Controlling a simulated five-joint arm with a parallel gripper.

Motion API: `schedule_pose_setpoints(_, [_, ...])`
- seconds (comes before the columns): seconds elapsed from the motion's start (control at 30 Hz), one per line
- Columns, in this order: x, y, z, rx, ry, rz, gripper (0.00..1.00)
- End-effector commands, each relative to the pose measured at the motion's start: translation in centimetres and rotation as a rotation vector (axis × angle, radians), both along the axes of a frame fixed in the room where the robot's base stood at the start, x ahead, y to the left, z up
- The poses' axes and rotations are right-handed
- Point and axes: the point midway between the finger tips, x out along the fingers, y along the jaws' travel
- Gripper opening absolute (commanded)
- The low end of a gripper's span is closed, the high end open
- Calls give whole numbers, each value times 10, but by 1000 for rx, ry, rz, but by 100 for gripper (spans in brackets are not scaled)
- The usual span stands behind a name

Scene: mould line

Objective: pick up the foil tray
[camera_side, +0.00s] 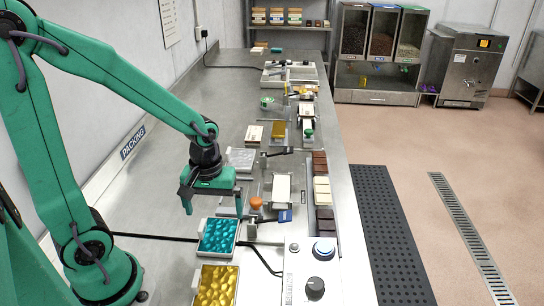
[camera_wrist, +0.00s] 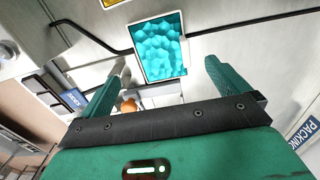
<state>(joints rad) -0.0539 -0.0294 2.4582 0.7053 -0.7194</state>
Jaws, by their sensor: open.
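Two white-rimmed trays of foil-covered pieces stand on the steel bench. The teal foil tray (camera_side: 215,255) is just below my gripper in the side view and fills the upper middle of the wrist view (camera_wrist: 139,54). The gold foil tray (camera_side: 216,265) is nearer the side camera; a gold corner shows at the wrist view's top edge. My gripper (camera_side: 213,206) is open above the bench, with its fingers pointing down. In the wrist view its two fingers (camera_wrist: 160,74) are wide apart with nothing between them, and the teal tray lies beyond them.
An orange knob (camera_side: 256,202) and a white block (camera_side: 282,187) stand right of my gripper. A control box (camera_side: 315,270) with a black dial is at front right. Black cables cross the bench by the teal tray. Bare bench (camera_side: 225,90) lies behind.

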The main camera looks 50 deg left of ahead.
Motion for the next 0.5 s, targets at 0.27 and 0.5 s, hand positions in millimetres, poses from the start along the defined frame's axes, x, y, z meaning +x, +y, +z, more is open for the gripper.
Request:
schedule_pose_setpoints(0.27, [0,0,-4,0,8,16,100])
schedule_pose_setpoints(0.5, [-1,0,-18,-1,11,14,100])
